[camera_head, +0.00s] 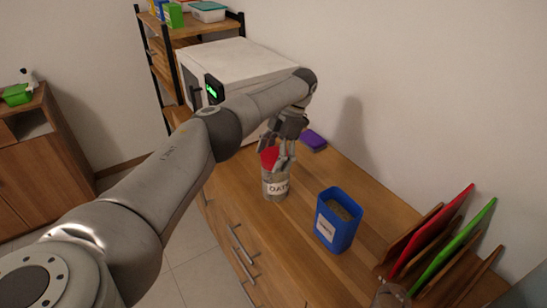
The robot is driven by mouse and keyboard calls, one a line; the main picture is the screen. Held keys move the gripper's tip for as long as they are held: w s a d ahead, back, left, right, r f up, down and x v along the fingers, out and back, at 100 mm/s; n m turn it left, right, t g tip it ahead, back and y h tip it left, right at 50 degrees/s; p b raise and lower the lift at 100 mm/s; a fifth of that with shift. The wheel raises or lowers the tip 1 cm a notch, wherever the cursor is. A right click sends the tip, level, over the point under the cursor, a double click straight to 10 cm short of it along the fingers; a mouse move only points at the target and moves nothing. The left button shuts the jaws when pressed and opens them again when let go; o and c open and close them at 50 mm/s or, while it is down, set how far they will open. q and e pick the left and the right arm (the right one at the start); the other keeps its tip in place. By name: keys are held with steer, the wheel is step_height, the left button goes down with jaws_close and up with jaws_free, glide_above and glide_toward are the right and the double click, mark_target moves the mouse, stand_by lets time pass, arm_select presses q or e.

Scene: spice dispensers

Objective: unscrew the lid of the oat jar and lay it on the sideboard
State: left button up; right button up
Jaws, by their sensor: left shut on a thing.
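The oat jar (275,187) stands upright on the wooden sideboard (305,178), its label facing the front. My left gripper (277,155) reaches down from above and is shut on the red lid. I cannot tell whether the lid is still threaded on or loose.
A blue open container (338,220) with a label stands right of the jar. A purple block (313,141) lies near the wall. A white appliance (240,70) stands behind. Red (432,229) and green (455,245) boards stand at the right. Bare sideboard lies around the jar.

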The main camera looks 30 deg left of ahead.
mark_target(274, 156)
arm_select(q)
steer(key=shift+d+f+n+h+b, duration=0.15)
steer(key=shift+n+h+b, duration=0.65)
steer(key=shift+n+b, duration=1.1)
steer(key=o, duration=0.4)
steer(key=shift+p, duration=0.3)
steer(key=c, duration=0.3)
steer(key=shift+r, duration=0.2)
steer(key=shift+r+p, duration=0.9)
steer(key=shift+r, duration=0.2)
steer(key=shift+r+p, duration=1.6)
steer(key=shift+r, duration=0.3)
